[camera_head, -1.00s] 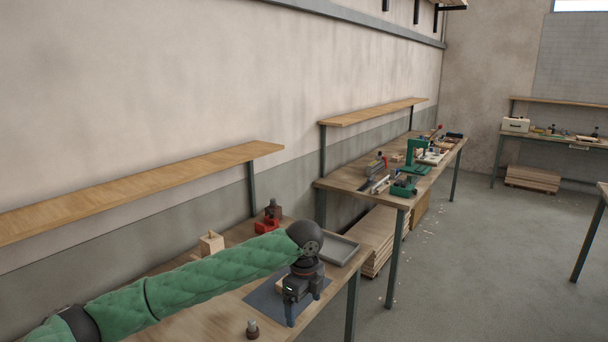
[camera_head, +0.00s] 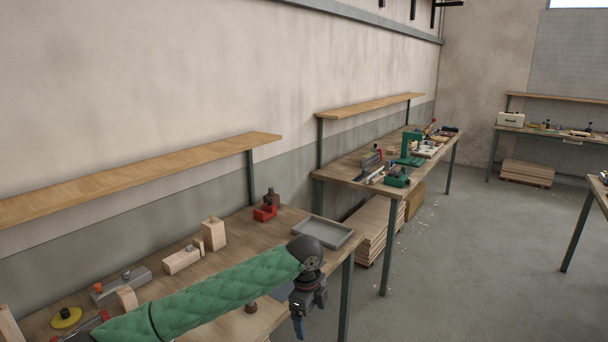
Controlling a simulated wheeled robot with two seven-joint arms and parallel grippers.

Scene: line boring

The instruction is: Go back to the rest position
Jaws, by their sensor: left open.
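My left arm, in a green quilted sleeve, comes in from the lower left over the near workbench (camera_head: 222,257). My left gripper (camera_head: 300,322) points down at the bench's right front edge, open, with nothing seen between its fingers. My right gripper does not show.
On the near bench are a grey tray (camera_head: 324,231), a red clamp-like tool (camera_head: 266,209), wooden blocks (camera_head: 213,234) and a yellow disc (camera_head: 66,318). A second bench (camera_head: 345,173) with green tools stands beyond. The floor on the right (camera_head: 460,270) is clear.

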